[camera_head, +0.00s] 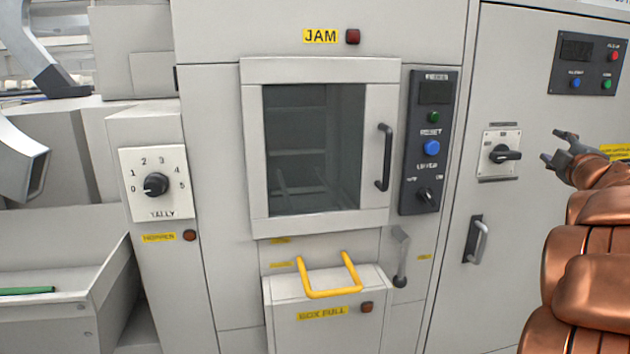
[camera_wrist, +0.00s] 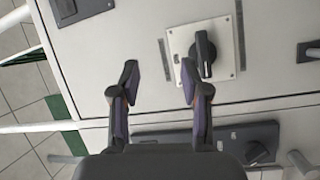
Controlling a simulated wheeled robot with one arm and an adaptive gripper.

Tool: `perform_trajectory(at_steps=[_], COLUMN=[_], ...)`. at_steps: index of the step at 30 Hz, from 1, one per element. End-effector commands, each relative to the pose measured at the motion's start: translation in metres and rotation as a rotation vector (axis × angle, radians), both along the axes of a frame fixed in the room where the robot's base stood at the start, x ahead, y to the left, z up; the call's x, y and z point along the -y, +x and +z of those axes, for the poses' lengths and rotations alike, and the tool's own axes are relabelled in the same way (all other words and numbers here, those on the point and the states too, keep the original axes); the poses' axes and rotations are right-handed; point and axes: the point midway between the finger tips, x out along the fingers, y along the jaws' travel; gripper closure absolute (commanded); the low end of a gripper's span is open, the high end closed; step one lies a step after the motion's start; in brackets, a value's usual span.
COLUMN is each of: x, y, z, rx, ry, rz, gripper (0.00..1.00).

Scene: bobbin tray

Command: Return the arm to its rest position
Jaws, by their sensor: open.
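My arm, in copper-coloured segments, rises at the right edge of the head view. My gripper (camera_head: 560,146) is at its end, pointing left in front of the right-hand cabinet, near the black rotary switch (camera_head: 504,154) on its pale plate. In the wrist view my gripper (camera_wrist: 158,85) has its two fingers spread apart with nothing between them. The rotary switch (camera_wrist: 205,52) shows there just beyond the right fingertip; I cannot tell whether they touch.
The machine's window door (camera_head: 386,158) is shut. A yellow handle (camera_head: 332,293) sticks out on the box below it. A cabinet handle (camera_head: 477,240) stands out below the rotary switch. An open tray with a green item (camera_head: 27,290) is at lower left.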

Motion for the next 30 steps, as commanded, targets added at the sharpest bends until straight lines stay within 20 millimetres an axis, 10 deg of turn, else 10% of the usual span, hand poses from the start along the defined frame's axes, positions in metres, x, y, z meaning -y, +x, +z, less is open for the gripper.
perform_trajectory(at_steps=[8, 16, 30], x=[-0.009, -0.049, -0.220], y=[-0.036, -0.087, -0.226], z=[-0.017, -0.091, -0.248], rx=[-0.002, -0.128, -0.673], ry=[0.304, 0.644, 1.121], rz=[-0.264, -0.476, -0.740], gripper=[0.54, 0.54, 0.54])
